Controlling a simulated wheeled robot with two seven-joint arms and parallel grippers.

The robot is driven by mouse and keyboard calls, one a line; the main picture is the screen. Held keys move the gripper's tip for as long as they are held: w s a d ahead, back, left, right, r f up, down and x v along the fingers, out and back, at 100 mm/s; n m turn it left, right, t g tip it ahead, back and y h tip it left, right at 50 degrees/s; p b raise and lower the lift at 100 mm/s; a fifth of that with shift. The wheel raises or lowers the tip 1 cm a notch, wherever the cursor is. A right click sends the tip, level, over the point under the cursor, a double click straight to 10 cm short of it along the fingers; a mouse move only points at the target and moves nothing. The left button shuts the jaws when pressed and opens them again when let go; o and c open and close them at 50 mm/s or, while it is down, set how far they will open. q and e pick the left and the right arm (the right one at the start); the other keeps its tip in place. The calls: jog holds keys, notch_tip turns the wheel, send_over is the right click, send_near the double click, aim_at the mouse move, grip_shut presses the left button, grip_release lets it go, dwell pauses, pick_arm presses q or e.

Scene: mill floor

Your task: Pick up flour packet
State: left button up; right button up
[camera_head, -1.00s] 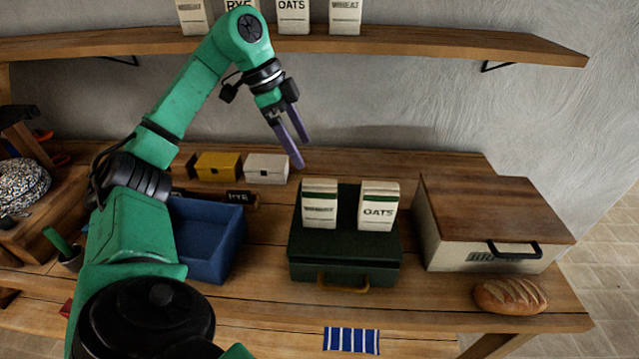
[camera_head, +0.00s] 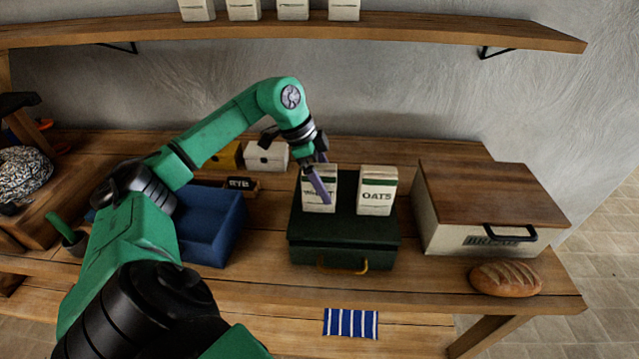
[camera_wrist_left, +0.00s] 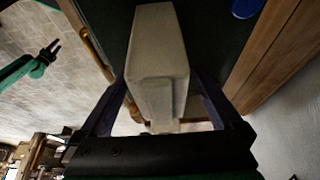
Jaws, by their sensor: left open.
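A white paper packet (camera_head: 309,201) stands upright on the left part of a dark green case (camera_head: 343,255). Its label is partly covered by my gripper. A second white packet marked OATS (camera_head: 377,198) stands to its right on the same case. My left gripper (camera_head: 322,186) is open at the left packet, with one purple finger across its front. In the left wrist view the packet (camera_wrist_left: 158,55) lies between the two spread fingers, and I cannot tell whether they touch it. A small green arm with a dark gripper, likely my right (camera_wrist_left: 50,50), shows there at the left.
A blue open bin (camera_head: 213,228) is left of the case, with a yellow box and a white box (camera_head: 266,156) behind. A wood-lidded bread box (camera_head: 480,215) and a loaf (camera_head: 506,279) are at right. A shelf (camera_head: 400,38) with several packets runs above.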

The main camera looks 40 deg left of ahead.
pick_arm(q)
grip_shut()
jog(key=shift+a, duration=0.1)
